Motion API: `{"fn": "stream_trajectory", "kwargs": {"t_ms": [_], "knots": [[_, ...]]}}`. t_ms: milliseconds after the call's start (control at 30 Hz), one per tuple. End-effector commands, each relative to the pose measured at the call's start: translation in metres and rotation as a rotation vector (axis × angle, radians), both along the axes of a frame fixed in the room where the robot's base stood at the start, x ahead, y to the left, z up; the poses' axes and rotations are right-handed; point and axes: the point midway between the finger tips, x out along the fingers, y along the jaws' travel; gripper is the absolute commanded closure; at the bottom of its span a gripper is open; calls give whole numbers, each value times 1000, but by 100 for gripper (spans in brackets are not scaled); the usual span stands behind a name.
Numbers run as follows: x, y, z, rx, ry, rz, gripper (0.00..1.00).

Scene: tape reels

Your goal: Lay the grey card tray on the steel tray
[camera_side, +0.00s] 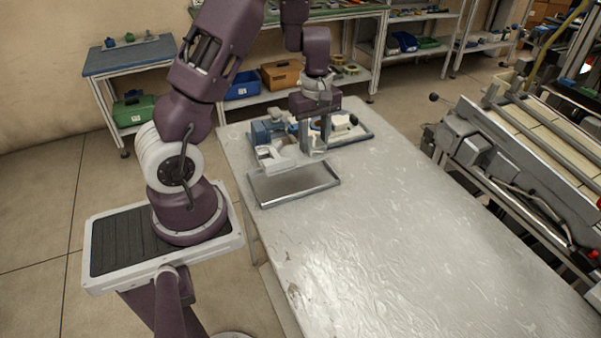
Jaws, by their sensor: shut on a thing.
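The steel tray (262,202), a shallow rectangle with a raised rim, lies flat on the table near its left edge. My gripper (312,150) points down just behind it and is shut. A small light grey piece, which looks like the grey card tray (278,164), is at the fingers and reaches to their left, over or just behind the back edge of the steel tray. I cannot tell its exact height above the tray. The fingers hide part of it. The visible inside of the steel tray looks empty.
Behind my gripper, a dark-rimmed tray (364,138) holds several items, among them a blue block (261,132) and a cream-coloured piece (341,123). The table (400,240) is clear to the right and front. A conveyor-like machine (520,160) stands beyond its right side.

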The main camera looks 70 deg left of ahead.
Motion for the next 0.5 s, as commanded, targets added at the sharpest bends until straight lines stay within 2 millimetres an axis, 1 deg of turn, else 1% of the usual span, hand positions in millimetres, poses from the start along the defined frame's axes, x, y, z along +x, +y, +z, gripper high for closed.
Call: {"fn": "stream_trajectory", "kwargs": {"t_ms": [33, 167, 300, 400, 500], "knots": [[-1, 0, -12, -3, 5, 3, 100], [-1, 0, -34, -3, 4, 4, 100], [-1, 1, -63, -3, 4, 6, 100], [0, 1, -73, -1, 2, 4, 100], [1, 1, -74, 0, 0, 3, 100]]}}
